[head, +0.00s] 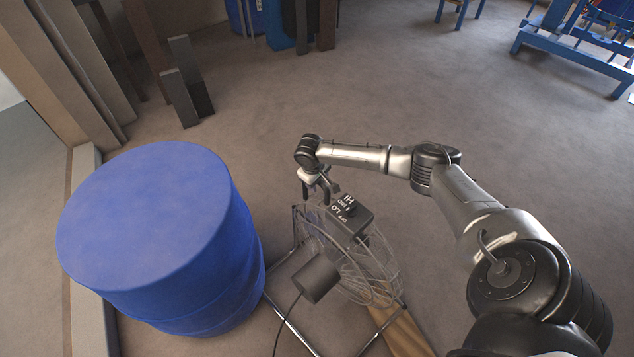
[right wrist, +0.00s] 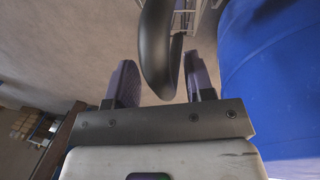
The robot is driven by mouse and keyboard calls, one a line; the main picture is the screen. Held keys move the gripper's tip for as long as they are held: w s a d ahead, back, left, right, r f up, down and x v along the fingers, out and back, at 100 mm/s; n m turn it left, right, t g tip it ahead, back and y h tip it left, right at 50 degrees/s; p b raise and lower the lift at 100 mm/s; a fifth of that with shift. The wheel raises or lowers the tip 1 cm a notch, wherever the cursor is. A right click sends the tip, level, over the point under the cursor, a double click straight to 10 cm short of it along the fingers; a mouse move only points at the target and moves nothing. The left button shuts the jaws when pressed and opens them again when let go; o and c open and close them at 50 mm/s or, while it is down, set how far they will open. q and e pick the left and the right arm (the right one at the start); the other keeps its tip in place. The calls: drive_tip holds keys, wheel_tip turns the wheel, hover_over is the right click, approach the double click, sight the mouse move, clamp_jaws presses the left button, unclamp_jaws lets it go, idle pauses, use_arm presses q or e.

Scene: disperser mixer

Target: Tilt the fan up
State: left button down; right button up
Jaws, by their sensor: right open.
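My right gripper (head: 318,192) is at the top of the fan, by the control box. In the right wrist view my right gripper (right wrist: 161,82) is open. A dark curved bar (right wrist: 157,45), which looks like the fan's handle, lies between its fingers. I cannot tell whether either finger touches it. My left gripper is not in view.
A large blue drum (head: 145,225) stands close left of the fan and fills the right side of the wrist view (right wrist: 280,75). A cord runs down from the motor housing. Blue frames (head: 575,45) stand far right. The floor behind the fan is clear.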

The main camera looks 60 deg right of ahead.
drive_tip(key=shift+c, duration=0.2)
clamp_jaws()
idle(0.4)
